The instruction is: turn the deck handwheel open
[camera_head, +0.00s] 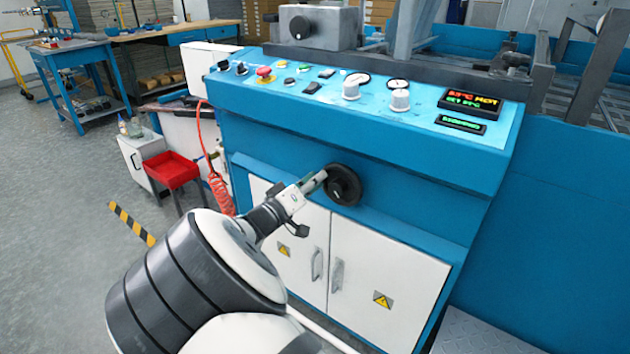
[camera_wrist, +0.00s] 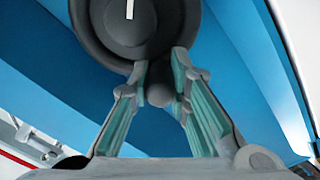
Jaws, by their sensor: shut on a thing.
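The deck handwheel (camera_head: 343,185) is a round black wheel on the blue front of the machine, below the control panel. In the wrist view the handwheel (camera_wrist: 130,22) fills the top, with a short white mark near its hub. A rounded grey knob (camera_wrist: 160,94) sits at its lower edge. My gripper (camera_head: 318,179) reaches the wheel from the left in the head view. In the wrist view my gripper (camera_wrist: 160,85) has its two green-padded fingers on either side of the knob, shut on it. The knob is partly hidden by the fingertips.
The control panel (camera_head: 370,95) with knobs, a red button and a lit display lies above the wheel. White cabinet doors (camera_head: 345,275) with handles are below. A red tray (camera_head: 172,170) and a coiled red hose (camera_head: 220,192) stand at the left.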

